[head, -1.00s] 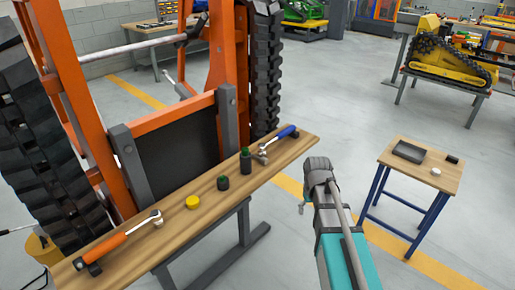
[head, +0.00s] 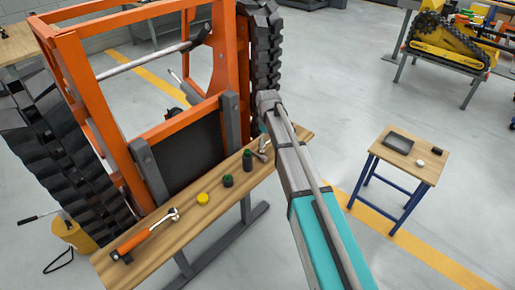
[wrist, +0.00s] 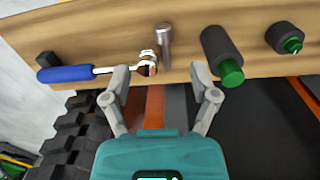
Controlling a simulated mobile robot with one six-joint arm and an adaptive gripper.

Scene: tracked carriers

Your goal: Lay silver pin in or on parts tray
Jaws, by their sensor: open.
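The silver pin (wrist: 163,45) is on the wooden bench in the wrist view, beside the head of a blue-handled ratchet (wrist: 68,74). My open gripper (wrist: 162,85) has its two fingers spread to either side of the pin's line, short of the pin and not touching it. In the head view my gripper (head: 269,102) is over the far right end of the bench, its fingers not clear. The parts tray, a shallow dark grey tray (head: 398,142), lies on the small blue-legged table (head: 432,174) at right. It looks empty.
The bench (head: 150,262) also holds an orange-handled ratchet (head: 142,238), a yellow disc (head: 203,198) and two dark green-tipped cylinders (head: 247,160). An orange frame with black tracks (head: 262,60) stands right behind it. A white puck (head: 420,163) and small dark block (head: 437,151) sit near the tray.

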